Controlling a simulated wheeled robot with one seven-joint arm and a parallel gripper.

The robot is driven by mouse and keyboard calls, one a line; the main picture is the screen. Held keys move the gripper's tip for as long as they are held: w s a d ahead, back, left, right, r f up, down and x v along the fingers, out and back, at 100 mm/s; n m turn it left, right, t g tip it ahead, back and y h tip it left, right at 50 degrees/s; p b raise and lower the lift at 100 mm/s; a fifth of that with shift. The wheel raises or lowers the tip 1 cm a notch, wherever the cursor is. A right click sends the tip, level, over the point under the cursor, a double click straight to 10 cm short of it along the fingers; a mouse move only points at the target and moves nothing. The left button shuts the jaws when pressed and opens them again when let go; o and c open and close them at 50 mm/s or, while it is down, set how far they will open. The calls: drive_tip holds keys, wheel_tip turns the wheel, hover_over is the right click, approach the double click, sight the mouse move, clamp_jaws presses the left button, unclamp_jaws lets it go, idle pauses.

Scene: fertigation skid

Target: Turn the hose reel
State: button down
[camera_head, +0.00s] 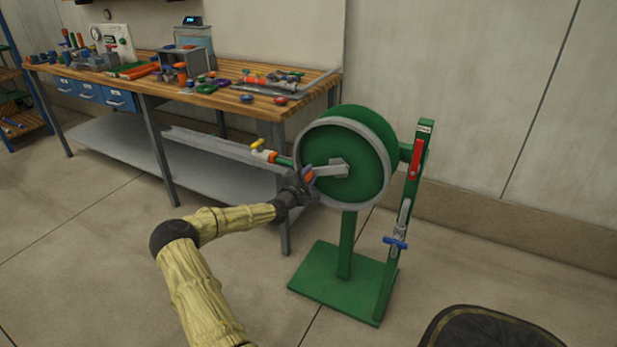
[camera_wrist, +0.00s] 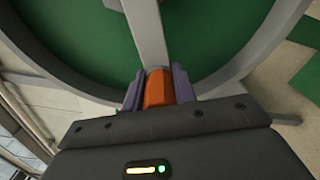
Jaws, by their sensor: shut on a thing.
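The hose reel (camera_head: 347,140) is a green drum with a grey rim on a green post and base plate. A grey crank arm (camera_head: 330,170) runs from its hub toward the left and ends in an orange handle. My gripper (camera_head: 309,176) is at the left part of the reel's face, shut on the orange handle. In the wrist view the handle (camera_wrist: 158,88) sits between the two purple-grey fingers of my gripper (camera_wrist: 159,90), and the crank arm (camera_wrist: 147,32) runs up from it across the green face. The handle's lower end is hidden by the gripper body.
A hose end with an orange and yellow valve (camera_head: 264,153) sticks out left of the reel. A green side post (camera_head: 408,215) with a blue-handled fitting stands at right. A wooden workbench (camera_head: 225,98) covered with parts stands behind left.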

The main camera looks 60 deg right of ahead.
drive_tip(key=shift+f, duration=0.1)
drive_tip(key=c, duration=1.2)
unclamp_jaws()
drive_tip(key=shift+w+a, duration=0.1)
drive_tip(key=shift+w, duration=0.05)
drive_tip(key=shift+o, duration=0.3)
drive_tip(key=shift+s, duration=0.2)
drive_tip(key=a+p, duration=0.1)
drive_tip(key=a, duration=1.6)
drive_tip(key=shift+w+a, duration=0.15)
drive_tip(key=shift+w, duration=0.15)
